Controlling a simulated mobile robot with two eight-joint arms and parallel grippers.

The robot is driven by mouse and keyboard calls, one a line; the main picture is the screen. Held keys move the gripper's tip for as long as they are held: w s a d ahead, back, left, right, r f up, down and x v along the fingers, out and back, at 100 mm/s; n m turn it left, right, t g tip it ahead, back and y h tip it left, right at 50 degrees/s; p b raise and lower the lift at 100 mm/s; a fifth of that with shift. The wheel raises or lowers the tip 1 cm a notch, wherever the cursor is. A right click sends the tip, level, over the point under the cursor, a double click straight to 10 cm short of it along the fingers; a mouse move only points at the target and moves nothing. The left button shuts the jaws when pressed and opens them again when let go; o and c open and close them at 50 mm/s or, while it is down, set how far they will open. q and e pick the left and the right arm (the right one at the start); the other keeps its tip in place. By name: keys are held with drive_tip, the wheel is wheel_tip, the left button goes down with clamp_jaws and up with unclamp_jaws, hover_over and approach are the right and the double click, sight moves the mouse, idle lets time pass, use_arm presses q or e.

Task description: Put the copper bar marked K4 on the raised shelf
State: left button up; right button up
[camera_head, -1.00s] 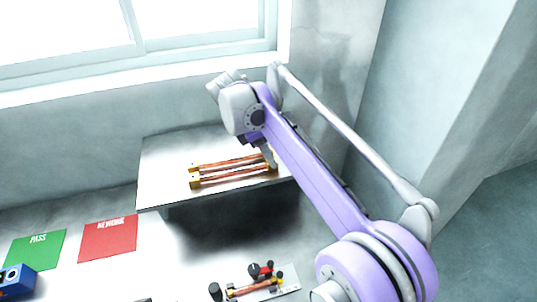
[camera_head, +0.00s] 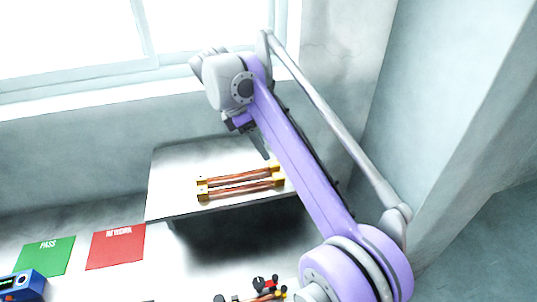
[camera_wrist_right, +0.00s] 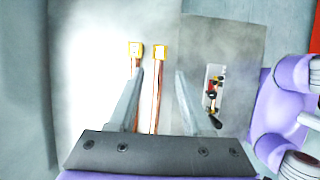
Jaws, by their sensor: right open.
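Two copper bars with brass end blocks lie side by side on the raised shelf (camera_head: 172,185): a rear bar (camera_head: 235,177) and a front bar (camera_head: 240,189). No K4 mark can be read on either. My right gripper (camera_head: 264,150) is open and empty above the right ends of the bars. In the right wrist view, the front bar (camera_wrist_right: 155,110) shows between the open fingers (camera_wrist_right: 159,74), apart from them. The rear bar (camera_wrist_right: 135,49) is partly hidden behind the left finger. My left gripper is not in view.
A small fixture with black and red knobs (camera_head: 258,284) stands on the bench below the shelf, partly cut off. A green PASS mat (camera_head: 45,258), a red REWORK mat (camera_head: 116,249) and a blue device (camera_head: 22,286) are at left. Wall and window stand behind the shelf.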

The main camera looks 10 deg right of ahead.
drive_tip(key=s+d+f+m+t+y, duration=0.2)
drive_tip(key=s+d+f+m+t, duration=0.1)
drive_tip(key=s+f+m, duration=0.6)
drive_tip(key=s+d+f+m+t+y, duration=0.2)
drive_tip(key=s+d+f+m, duration=0.2)
drive_tip(key=s+f+m, duration=0.5)
drive_tip(key=s+f, duration=0.4)
drive_tip(key=s, duration=0.3)
drive_tip(key=shift+f+t+y, duration=0.3)
drive_tip(key=shift+f+t, duration=0.05)
drive_tip(key=shift+t, duration=0.05)
drive_tip(key=shift+w, duration=0.1)
